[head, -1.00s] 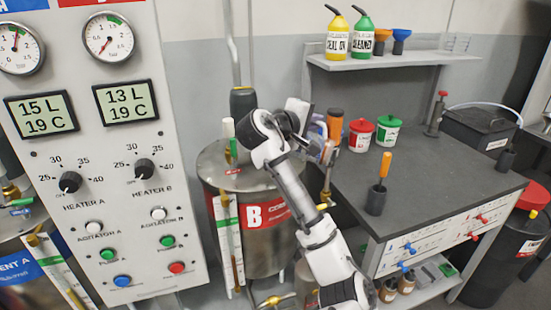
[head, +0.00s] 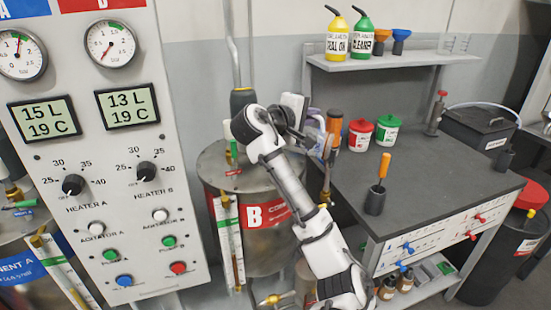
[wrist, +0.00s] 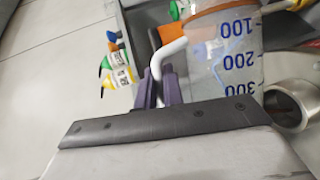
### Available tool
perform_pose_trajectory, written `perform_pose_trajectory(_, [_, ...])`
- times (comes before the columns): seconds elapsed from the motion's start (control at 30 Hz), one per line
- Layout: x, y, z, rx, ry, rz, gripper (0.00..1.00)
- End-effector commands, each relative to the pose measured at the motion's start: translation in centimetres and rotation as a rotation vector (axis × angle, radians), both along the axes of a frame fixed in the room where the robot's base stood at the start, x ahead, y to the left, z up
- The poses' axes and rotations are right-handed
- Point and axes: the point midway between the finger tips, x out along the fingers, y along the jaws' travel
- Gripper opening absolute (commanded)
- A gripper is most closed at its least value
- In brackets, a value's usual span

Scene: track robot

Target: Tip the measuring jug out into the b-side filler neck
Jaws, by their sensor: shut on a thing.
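The measuring jug (wrist: 225,50) is clear with blue marks 100, 200 and 300, and shows large in the wrist view. Its white bent handle (wrist: 170,55) lies between the dark fingers of my gripper (wrist: 162,85), which is shut on it. Some orange-brown shows through the jug; I cannot tell whether it is its contents. An open metal tube mouth (wrist: 291,104), perhaps the filler neck, is right of the jug, apart from my fingers. In the head view my gripper (head: 318,145) is right of the B drum (head: 270,212), and the jug is largely hidden.
A shelf (head: 400,60) above carries bottles and funnels. The control panel (head: 100,190) stands left.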

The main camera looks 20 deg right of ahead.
Motion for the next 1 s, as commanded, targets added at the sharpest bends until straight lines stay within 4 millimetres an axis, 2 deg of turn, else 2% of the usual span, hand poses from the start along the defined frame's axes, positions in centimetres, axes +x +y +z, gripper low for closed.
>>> perform_pose_trajectory(1.0, [0.4,0.5,1.6,-0.043,0.035,0.001,0.0])
